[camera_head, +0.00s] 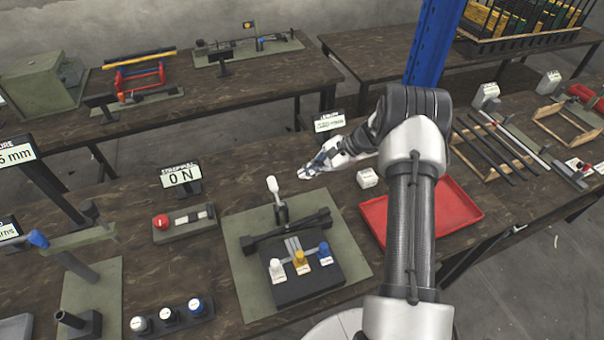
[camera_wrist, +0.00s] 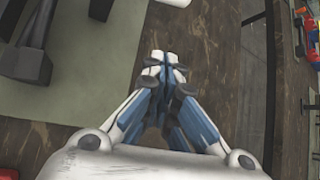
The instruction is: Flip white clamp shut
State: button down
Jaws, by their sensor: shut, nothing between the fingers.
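A fixture on a green mat (camera_head: 247,268) has a dark block (camera_head: 306,280) with a white knob (camera_head: 276,268), a yellow knob (camera_head: 299,258) and a blue knob (camera_head: 324,251). Behind the block a lever with a white grip (camera_head: 273,187) stands upright on a dark stem. I cannot tell for sure which white part is the clamp. My gripper (camera_head: 306,172) is shut and empty, above the table to the right of the upright lever and apart from it. In the wrist view its closed fingertips (camera_wrist: 164,60) are over bare wood, with the mat's edge to the left.
A red tray (camera_head: 462,212) lies right of the mat, partly behind my arm. A small white block (camera_head: 368,177) stands near it. A red-button box (camera_head: 184,222) and the "0 N" display (camera_head: 181,177) are to the left. Bare wood shows between mat and tray.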

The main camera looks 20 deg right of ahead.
aim_at(276, 192)
jog(key=b+x, duration=0.1)
jog(key=x, duration=0.6)
jog(key=shift+a+f, duration=0.25)
jog(key=shift+f, duration=0.05)
jog(key=shift+w+a+b, duration=0.2)
jog(key=shift+a+b, duration=0.15)
jog(key=shift+s+a+r, duration=0.2)
jog(key=shift+a+r, duration=0.05)
jog(key=shift+r, duration=0.25)
jog(key=shift+s+a+r, duration=0.2)
jog(key=shift+a+r, duration=0.05)
jog(key=shift+r, duration=0.3)
jog(key=shift+s+a+r, duration=0.2)
jog(key=shift+a+r, duration=0.05)
jog(key=shift+r, duration=0.25)
jog(key=shift+s+r+t+b, duration=0.15)
jog(key=shift+r+t+b, duration=0.15)
jog(key=shift+b, duration=0.05)
